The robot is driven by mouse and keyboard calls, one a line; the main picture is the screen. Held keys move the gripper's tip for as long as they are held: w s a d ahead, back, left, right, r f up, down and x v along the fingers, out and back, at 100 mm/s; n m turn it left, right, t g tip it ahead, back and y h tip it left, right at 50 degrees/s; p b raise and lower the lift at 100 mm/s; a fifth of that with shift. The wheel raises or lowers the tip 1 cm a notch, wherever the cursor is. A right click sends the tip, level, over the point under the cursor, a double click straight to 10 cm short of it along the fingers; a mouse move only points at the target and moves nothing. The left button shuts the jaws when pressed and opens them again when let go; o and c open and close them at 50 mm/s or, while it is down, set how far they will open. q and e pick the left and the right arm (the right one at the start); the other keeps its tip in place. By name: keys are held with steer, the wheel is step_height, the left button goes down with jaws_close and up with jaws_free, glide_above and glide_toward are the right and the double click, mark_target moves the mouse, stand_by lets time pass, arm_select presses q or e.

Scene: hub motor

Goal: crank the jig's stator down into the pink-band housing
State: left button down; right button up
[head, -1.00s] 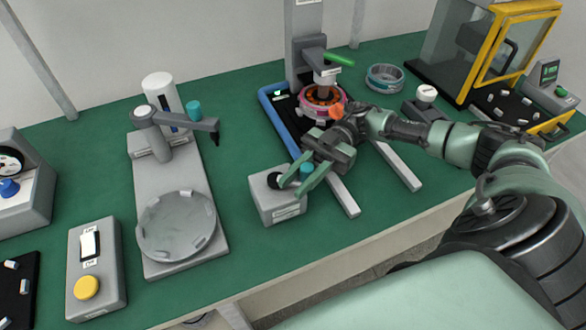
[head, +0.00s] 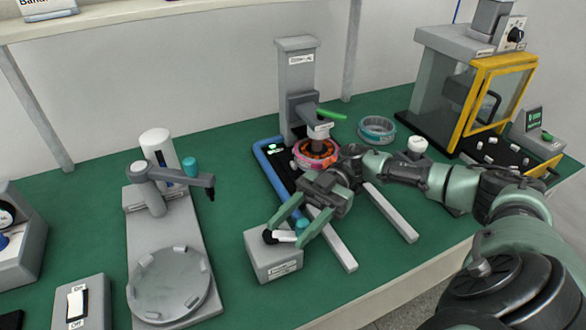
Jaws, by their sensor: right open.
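The jig (head: 297,75) is a grey column with a carriage and a green lever handle (head: 331,114), standing at the back of a blue-framed black base. Under its carriage is the orange-and-dark stator (head: 317,148), at the pink-band housing (head: 301,160); how deep it sits is hard to tell. Whether the fingers touch the knob cannot be told. My left gripper is out of view.
A teal ring housing (head: 376,129) and a white-topped grey unit (head: 416,145) stand right of the jig. A yellow-framed cabinet (head: 487,105) is at the back right. A grey stand with a round plate (head: 168,286) is at the left. Two light rails (head: 391,212) extend forward from the jig.

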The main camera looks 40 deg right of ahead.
step_height(320, 180, up, 17)
steer(key=shift+f, duration=0.2)
